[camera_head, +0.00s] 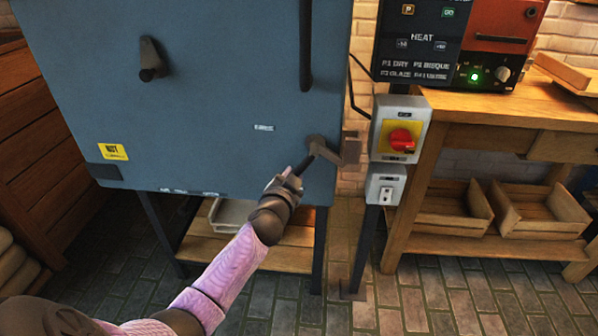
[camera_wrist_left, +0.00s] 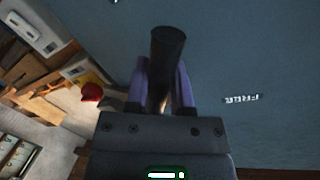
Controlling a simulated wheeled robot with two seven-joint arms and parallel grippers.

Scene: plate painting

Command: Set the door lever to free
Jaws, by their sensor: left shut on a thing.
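The dark door lever (camera_head: 322,148) is at the lower right edge of the blue-grey kiln door (camera_head: 215,75), angled down and left from its pivot. My left gripper (camera_head: 293,178) is shut on the lever's lower end. In the left wrist view the lever's round black bar (camera_wrist_left: 168,45) stands between the two purple fingers of the left gripper (camera_wrist_left: 163,85). A small white label on the door reads FREE (camera_wrist_left: 242,98) in that view; the small label (camera_head: 263,127) in the head view is too small to read. My right gripper is not in view.
A grey switch box with a red knob (camera_head: 401,139) and a small socket box (camera_head: 385,188) stand just right of the lever. A wooden bench (camera_head: 480,110) with trays (camera_head: 540,210) below is further right. A dark handle (camera_head: 152,62) sticks out of the door at upper left.

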